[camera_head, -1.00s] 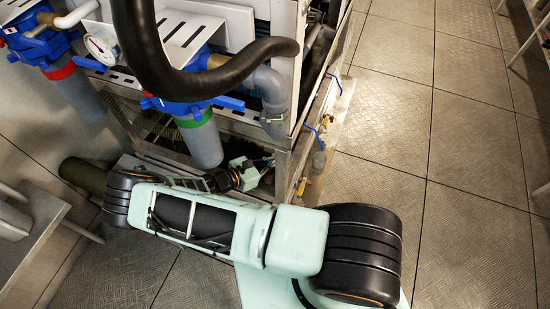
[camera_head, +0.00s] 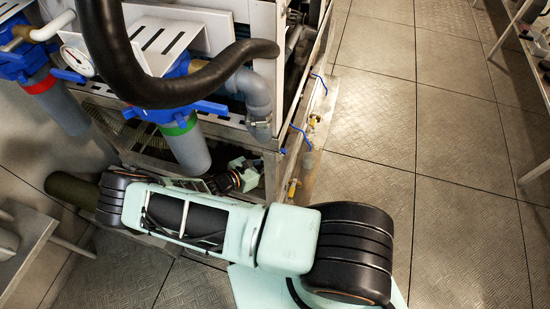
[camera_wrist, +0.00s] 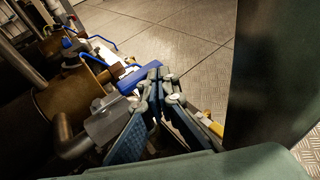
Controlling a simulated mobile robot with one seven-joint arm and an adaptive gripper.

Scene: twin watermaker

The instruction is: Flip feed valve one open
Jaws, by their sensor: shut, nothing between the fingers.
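In the wrist view a flat blue valve handle (camera_wrist: 140,78) lies just past my gripper's fingertips (camera_wrist: 160,80). The fingers are shut with nothing between them. They are beside the handle's end; I cannot tell whether they touch it. A grey pipe fitting (camera_wrist: 105,122) sits to the left of the fingers. Two more blue handles show beyond, one of them thin and bent (camera_wrist: 103,41). In the head view thin blue handles (camera_head: 319,82) and (camera_head: 300,134) stand along the frame's edge, and a small blue tip (camera_head: 283,151) shows there. Valve labels are not readable. My fingertips are hidden there behind the frame.
In the head view a black hose (camera_head: 170,92) and blue-topped filter housings (camera_head: 188,145) crowd the space above my forearm. The metal frame's post and rail (camera_head: 273,172) stand close to my wrist. The tiled floor (camera_head: 440,150) to the right is clear. A bench edge (camera_head: 530,60) stands at far right.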

